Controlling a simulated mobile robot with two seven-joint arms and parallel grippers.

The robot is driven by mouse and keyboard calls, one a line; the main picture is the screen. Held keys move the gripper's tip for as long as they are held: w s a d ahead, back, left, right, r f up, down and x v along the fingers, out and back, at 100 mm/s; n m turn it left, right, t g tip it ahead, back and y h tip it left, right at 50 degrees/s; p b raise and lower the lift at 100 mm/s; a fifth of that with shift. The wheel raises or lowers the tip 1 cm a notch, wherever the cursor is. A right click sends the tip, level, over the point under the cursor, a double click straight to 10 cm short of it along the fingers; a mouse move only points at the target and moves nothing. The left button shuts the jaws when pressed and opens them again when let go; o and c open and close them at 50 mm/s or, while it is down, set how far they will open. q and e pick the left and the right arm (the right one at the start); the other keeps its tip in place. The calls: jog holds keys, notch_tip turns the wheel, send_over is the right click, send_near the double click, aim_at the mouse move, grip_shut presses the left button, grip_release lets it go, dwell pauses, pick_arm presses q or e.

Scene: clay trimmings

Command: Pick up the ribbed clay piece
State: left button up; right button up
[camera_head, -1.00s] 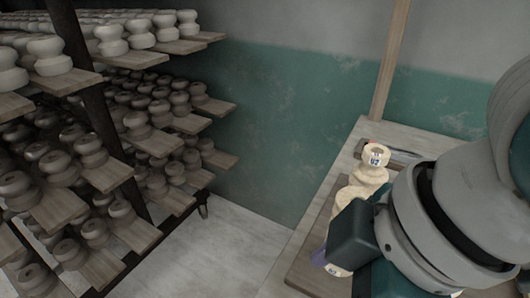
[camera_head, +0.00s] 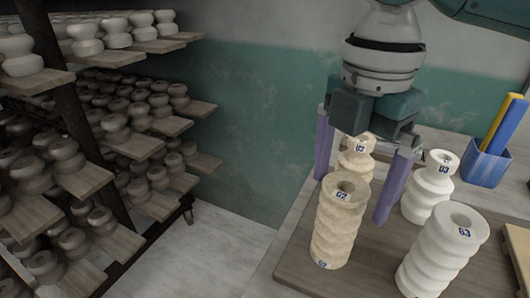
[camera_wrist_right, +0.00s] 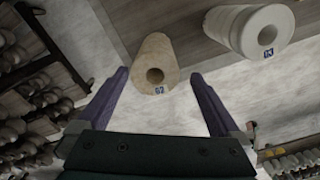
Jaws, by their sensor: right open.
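My right gripper (camera_head: 351,200) is open and empty, its purple fingers pointing down. In the head view they show to either side of a tan ribbed clay piece marked G2 (camera_head: 340,225), which stands upright with a hole in its top. In the right wrist view, this piece (camera_wrist_right: 154,50) lies between and beyond the fingertips (camera_wrist_right: 160,76), with no contact visible. A second tan piece marked U2 (camera_head: 357,163) stands behind it, partly hidden by the gripper and G2. My left gripper is not in view.
The pieces stand on a wooden board (camera_head: 300,268) on a table by the wall. A blue holder (camera_head: 484,165) with yellow and blue sticks stands at the right. A rack (camera_head: 150,122) of similar pieces fills the left, with bare floor between.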

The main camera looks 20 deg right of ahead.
aim_at(337, 223)
jog(key=f, duration=0.6)
jog(key=shift+w+d, duration=0.1)
jog(key=shift+w, duration=0.25)
jog(key=shift+c, duration=0.2)
grip_shut()
dwell(0.4)
